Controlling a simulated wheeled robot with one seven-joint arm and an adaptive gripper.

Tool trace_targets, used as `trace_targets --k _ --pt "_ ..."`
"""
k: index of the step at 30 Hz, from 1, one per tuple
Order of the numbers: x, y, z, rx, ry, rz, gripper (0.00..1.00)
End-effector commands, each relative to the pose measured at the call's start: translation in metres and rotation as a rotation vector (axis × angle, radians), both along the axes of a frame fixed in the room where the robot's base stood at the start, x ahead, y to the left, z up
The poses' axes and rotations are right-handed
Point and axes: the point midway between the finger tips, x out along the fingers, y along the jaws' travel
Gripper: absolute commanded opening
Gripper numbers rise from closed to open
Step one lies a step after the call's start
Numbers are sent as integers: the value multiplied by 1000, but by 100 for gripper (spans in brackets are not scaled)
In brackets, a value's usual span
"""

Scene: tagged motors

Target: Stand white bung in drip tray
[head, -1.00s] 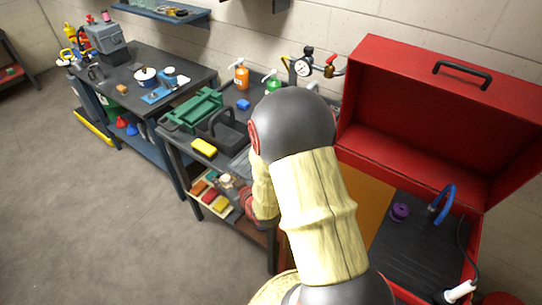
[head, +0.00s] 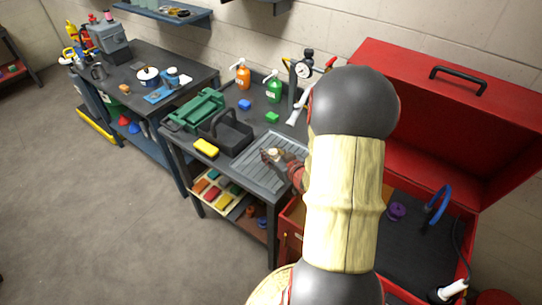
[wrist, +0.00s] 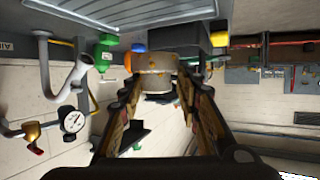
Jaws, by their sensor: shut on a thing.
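My gripper (head: 268,157) is shut on the white bung (head: 276,154), which shows as a small pale cylinder over the ribbed grey drip tray (head: 248,172). In the wrist view, which appears upside down, the bung (wrist: 155,64) sits between the two fingers of my gripper (wrist: 155,82). The drip tray (wrist: 130,14) crosses the top of that view, apart from the bung in the picture. The bung looks held above the tray; its exact height is hard to tell. My arm hides the tray's right end in the head view.
A black caddy (head: 228,134) and yellow sponge (head: 205,148) stand left of the tray. Behind are a green block (head: 271,117), a green bottle (head: 273,91) and a pipe with a gauge (head: 303,70). The open red chest (head: 440,130) stands right. Much of the tray is clear.

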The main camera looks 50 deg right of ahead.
Motion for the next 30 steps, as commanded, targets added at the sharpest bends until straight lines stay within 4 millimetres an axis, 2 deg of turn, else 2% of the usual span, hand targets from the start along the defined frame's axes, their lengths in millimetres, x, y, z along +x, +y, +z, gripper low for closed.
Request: trace_targets --k 1,7,12,15,23,30 --pt "9 -9 -8 0 -1 2 0" --pt "40 -41 -27 0 -1 1 0" --pt "57 -59 -58 2 1 1 0" --pt "64 -67 -70 -1 -1 0 0" --pt "72 -76 -81 -2 -2 0 0" --pt "74 -78 -112 1 0 0 0"
